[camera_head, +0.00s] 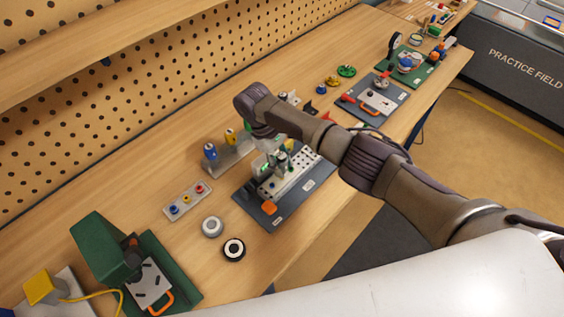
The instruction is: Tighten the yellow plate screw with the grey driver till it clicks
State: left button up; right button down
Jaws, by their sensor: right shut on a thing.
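My right gripper (272,164) hangs from the right arm over the perforated metal plate (306,164) on the dark grey mat. It is shut on a small upright grey thing that looks like the grey driver (283,160), with its tip near the plate. The gripper and arm partly cover it, so I cannot tell whether the tip sits in a screw. The yellow plate screw cannot be made out clearly under the gripper. My left gripper is out of view.
A green fixture (110,254) is at the lower left. A pegboard (70,120) lines the back.

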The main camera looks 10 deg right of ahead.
jog(key=c, duration=0.7)
grip_release()
jog(key=shift+w, duration=0.1)
jog(key=n+p, duration=0.1)
jog(key=n, duration=0.1)
jog(key=n+t+p, duration=0.1)
jog(key=n, duration=0.1)
jog(key=n+t+h+p, duration=0.1)
jog(key=n, duration=0.1)
jog(key=shift+r+p, duration=0.3)
jog(key=shift+r, duration=0.05)
jog(key=shift+f+n+t+b, duration=0.35)
jog(key=shift+n+t, duration=0.15)
jog(key=shift+n, duration=0.7)
jog(key=n+t, duration=0.1)
jog(key=n, duration=0.3)
jog(key=shift+d+t, duration=0.1)
jog(key=shift+t, duration=0.3)
jog(key=shift+c, duration=0.4)
